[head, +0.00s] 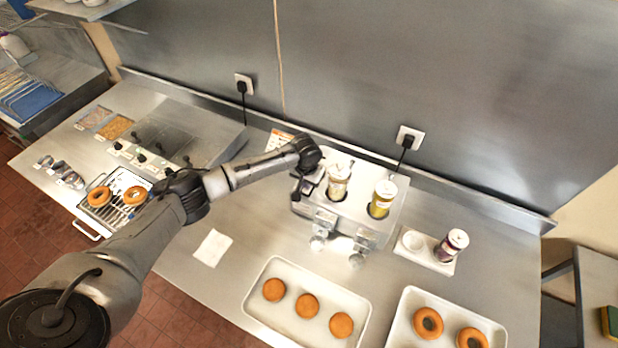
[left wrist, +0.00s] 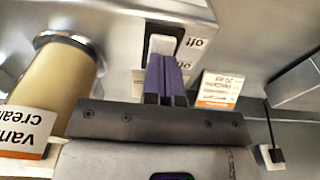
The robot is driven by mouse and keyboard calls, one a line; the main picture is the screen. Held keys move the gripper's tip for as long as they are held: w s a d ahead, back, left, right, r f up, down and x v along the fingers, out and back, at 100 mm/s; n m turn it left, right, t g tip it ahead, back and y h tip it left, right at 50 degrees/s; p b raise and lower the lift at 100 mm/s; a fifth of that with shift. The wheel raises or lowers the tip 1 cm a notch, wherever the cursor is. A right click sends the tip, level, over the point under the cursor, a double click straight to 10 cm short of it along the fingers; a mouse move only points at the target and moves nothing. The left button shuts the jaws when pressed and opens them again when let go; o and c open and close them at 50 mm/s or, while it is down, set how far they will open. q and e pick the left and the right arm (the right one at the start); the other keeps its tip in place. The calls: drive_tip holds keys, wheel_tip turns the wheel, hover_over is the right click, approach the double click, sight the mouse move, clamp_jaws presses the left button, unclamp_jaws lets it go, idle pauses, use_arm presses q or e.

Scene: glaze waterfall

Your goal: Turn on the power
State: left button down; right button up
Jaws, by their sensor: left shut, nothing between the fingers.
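The filling machine (head: 352,222) is a steel box on the counter with two canisters in its top. Its power switch shows in the left wrist view as a white rocker (left wrist: 162,44) in a dark frame, with an upside-down "off" label (left wrist: 196,43) beside it. My left gripper (head: 308,187) is over the machine's left end. In the left wrist view its purple fingers (left wrist: 165,62) are shut and empty, with their tips right at the rocker's edge. I cannot tell whether they touch it. The fingers hide part of the switch. My right gripper is out of view.
A vanilla cream canister (left wrist: 62,75) stands close beside the gripper; a yellow canister (head: 382,198) is farther right. A tray of filled doughnuts (head: 270,312) and a tray of ring doughnuts (head: 400,335) lie in front. A fryer (head: 185,125) stands left. Wall sockets (head: 410,137) are behind.

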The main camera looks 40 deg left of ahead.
use_arm(q)
drive_tip(key=shift+r, duration=0.2)
drive_tip(key=shift+r+p, duration=0.25)
drive_tip(key=shift+p, duration=0.2)
drive_tip(key=r+p, duration=0.2)
drive_tip(key=p, duration=0.1)
drive_tip(key=r+p, duration=0.1)
drive_tip(key=p, duration=0.1)
drive_tip(key=shift+s+d+r, duration=0.1)
drive_tip(key=shift+s+r, duration=0.2)
drive_tip(key=shift+r, duration=0.1)
drive_tip(key=shift+s+r+b, duration=0.1)
drive_tip(key=shift+r+b, duration=0.15)
drive_tip(key=shift+b, duration=0.05)
wheel_tip(320, 180, up, 9)
drive_tip(key=s+b, duration=0.1)
drive_tip(key=shift+s+d, duration=0.25)
drive_tip(key=shift+s, duration=0.05)
drive_tip(key=shift+f, duration=0.1)
drive_tip(key=shift+f, duration=0.1)
